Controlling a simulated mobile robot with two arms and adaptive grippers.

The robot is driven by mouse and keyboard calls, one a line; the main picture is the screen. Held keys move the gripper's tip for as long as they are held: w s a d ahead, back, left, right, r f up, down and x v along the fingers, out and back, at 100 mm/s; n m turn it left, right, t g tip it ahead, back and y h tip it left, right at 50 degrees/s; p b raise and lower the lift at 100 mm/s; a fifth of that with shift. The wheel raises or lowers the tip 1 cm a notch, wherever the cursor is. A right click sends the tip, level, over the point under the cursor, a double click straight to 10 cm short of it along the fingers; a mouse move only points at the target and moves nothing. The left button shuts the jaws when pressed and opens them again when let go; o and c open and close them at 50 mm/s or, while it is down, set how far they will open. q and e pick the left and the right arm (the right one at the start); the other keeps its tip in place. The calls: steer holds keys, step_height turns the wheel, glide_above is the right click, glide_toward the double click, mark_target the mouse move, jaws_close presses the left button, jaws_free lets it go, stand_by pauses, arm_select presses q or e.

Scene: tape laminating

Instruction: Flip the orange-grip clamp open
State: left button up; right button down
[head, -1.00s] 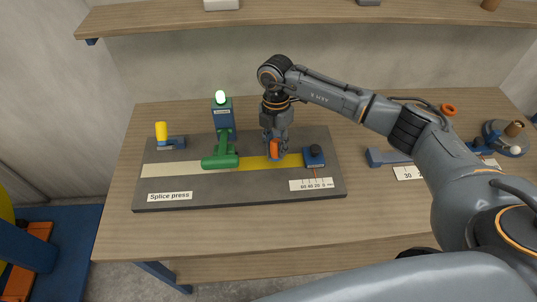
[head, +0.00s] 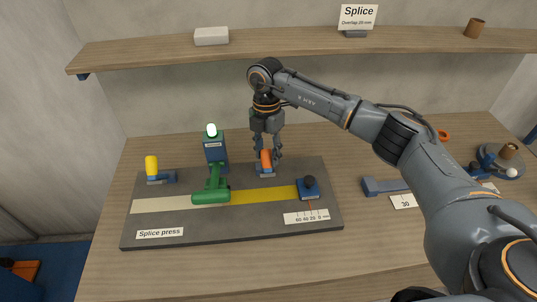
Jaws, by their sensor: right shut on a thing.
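The orange-grip clamp (head: 266,160) is at the back edge of the splice press (head: 160,216). Its orange grip stands up above its blue base, clear of the tape strip. My right gripper (head: 267,152) comes down from above and is shut on the orange grip, with a finger on each side. The fingers hide part of the grip. The yellow strip (head: 265,197) and the cream strip (head: 160,205) lie along the press. My left gripper is not in view.
A yellow-grip clamp (head: 152,167) stands upright at the left. A green press handle (head: 211,197) lies across the strip. A blue slider with a black knob (head: 309,187) sits at the right by the scale. A shelf (head: 290,48) runs above.

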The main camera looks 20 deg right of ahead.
steer(key=shift+w+d+f, duration=0.1)
steer(key=shift+w+f, duration=0.1)
